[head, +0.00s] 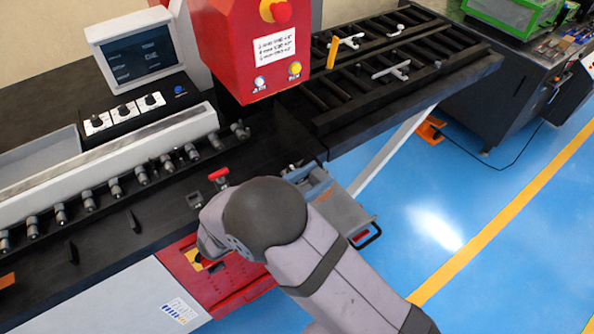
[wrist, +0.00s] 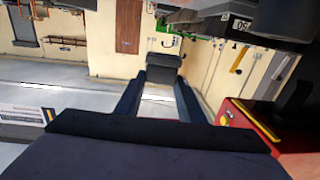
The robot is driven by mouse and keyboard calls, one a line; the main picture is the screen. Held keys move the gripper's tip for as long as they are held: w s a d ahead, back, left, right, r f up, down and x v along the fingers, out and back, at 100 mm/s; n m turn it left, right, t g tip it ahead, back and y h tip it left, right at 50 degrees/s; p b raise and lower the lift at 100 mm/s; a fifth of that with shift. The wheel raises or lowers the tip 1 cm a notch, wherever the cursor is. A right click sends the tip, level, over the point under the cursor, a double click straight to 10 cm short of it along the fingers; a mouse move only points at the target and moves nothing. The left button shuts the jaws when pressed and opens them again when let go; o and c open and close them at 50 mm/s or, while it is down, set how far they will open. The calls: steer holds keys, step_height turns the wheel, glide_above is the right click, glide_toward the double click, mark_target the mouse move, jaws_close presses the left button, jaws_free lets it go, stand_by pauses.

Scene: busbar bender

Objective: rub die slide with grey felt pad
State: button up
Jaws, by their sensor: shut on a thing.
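My gripper (wrist: 163,76) shows in the wrist view as two dark fingers reaching away from the camera. It is shut on a small dark grey block, which looks like the grey felt pad (wrist: 165,61), held between the fingertips. The held pad appears clear of any surface in the wrist view. In the head view my arm hides the gripper and the pad, at the front of the red and black machine. I cannot pick out the die slide for certain. A grey metal assembly (head: 345,208) sticks out just right of my arm.
A red machine head (head: 258,45) with an emergency button stands over the black bench. A roller table (head: 405,55) with small metal parts extends right. A red-handled clamp (head: 218,176) sits beside my arm. A control box (head: 122,108) and screen stand left. Blue floor is open at right.

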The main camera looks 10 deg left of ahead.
steer(key=shift+s+d+r, duration=0.1)
steer(key=shift+r, duration=0.2)
step_height(320, 180, down, 7)
steer(key=b, duration=0.6)
steer(key=shift+f, duration=0.15)
steer(key=shift+f+b, duration=0.3)
steer(key=shift+f, duration=0.4)
steer(key=shift+w+d+r+p, duration=0.25)
steer(key=shift+w+r+p, duration=0.05)
steer(key=shift+w+r, duration=0.1)
steer(key=shift+w+d+f, duration=0.1)
steer(key=shift+w+d, duration=0.1)
steer(key=shift+d, duration=0.1)
steer(key=shift+s+d+x, duration=0.1)
steer(key=shift+d+x, duration=0.05)
steer(key=shift+x, duration=1.95)
steer(key=shift+s+d+x, duration=0.1)
steer(key=shift+x, duration=2)
steer(key=shift+w+a+v, duration=0.15)
steer(key=shift+v, duration=2.3)
steer(key=shift+w+a+v, duration=0.1)
steer(key=shift+a+v, duration=0.05)
steer(key=shift+v, duration=2.3)
steer(key=shift+s+a, duration=0.1)
steer(key=shift+a, duration=0.1)
step_height(320, 180, up, 8)
steer(key=p, duration=0.6)
steer(key=shift+d, duration=0.1)
